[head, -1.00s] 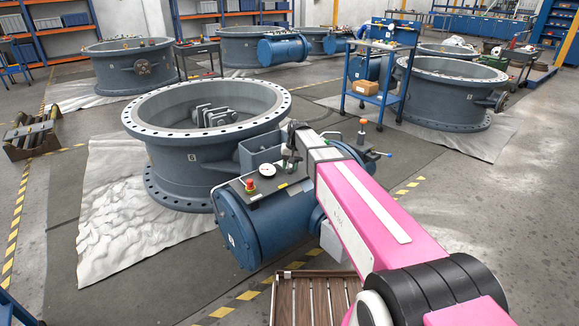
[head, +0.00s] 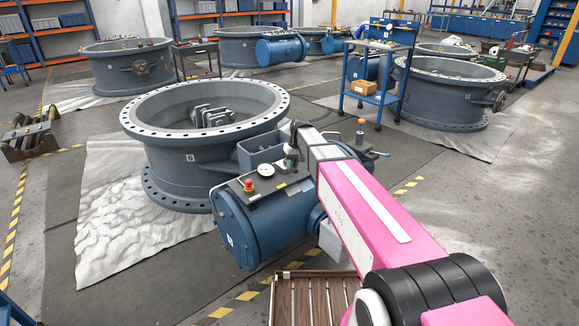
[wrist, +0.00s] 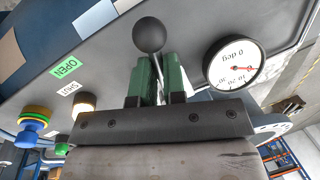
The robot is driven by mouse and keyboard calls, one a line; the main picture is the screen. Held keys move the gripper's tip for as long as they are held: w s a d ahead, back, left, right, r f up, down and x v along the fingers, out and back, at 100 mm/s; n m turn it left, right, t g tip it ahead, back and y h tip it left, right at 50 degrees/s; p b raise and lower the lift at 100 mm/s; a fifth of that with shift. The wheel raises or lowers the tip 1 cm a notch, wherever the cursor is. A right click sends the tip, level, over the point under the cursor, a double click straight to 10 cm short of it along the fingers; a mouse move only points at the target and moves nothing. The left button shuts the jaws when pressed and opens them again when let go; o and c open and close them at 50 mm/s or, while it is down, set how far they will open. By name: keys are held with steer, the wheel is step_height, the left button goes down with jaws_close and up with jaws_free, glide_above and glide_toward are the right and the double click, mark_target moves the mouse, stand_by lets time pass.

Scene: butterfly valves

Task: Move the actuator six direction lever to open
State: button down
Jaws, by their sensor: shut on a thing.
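The blue actuator (head: 262,222) lies on its side against the front of the nearest grey valve ring (head: 205,150). The direction lever is a thin rod with a black ball knob (wrist: 149,35). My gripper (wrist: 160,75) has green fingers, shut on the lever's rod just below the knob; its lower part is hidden. A green OPEN label (wrist: 66,67) and a white SHUT label (wrist: 70,88) lie left of the knob. A round dial (wrist: 234,64) marked "0 deg" is at its right. In the head view my gripper (head: 291,158) is over the actuator top, the lever indistinct.
A blue trolley (head: 378,85) with a cardboard box stands behind right. Open floor lies at the right.

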steer(key=w+d+n, duration=0.1)
steer(key=n, duration=0.1)
steer(key=w+d+n, duration=0.1)
steer(key=n, duration=0.1)
steer(key=shift+n+g, duration=0.3)
steer(key=shift+g, duration=0.1)
steer(key=shift+w+d+n+h, duration=0.3)
steer(key=shift+w+n, duration=0.15)
steer(key=shift+n, duration=0.55)
steer(key=shift+w+d+n+h, duration=0.3)
steer(key=shift+w+n, duration=0.1)
steer(key=shift+n, duration=0.6)
steer(key=shift+w, duration=0.1)
steer(key=c, duration=1.2)
jaws_free()
steer(key=shift+r, duration=0.1)
steer(key=r, duration=0.3)
steer(key=w+r, duration=0.1)
steer(key=r, duration=0.3)
steer(key=w+r, duration=0.1)
steer(key=r, duration=0.2)
steer(key=shift+d+r, duration=0.2)
steer(key=shift+d, duration=0.2)
steer(key=shift+s, duration=0.15)
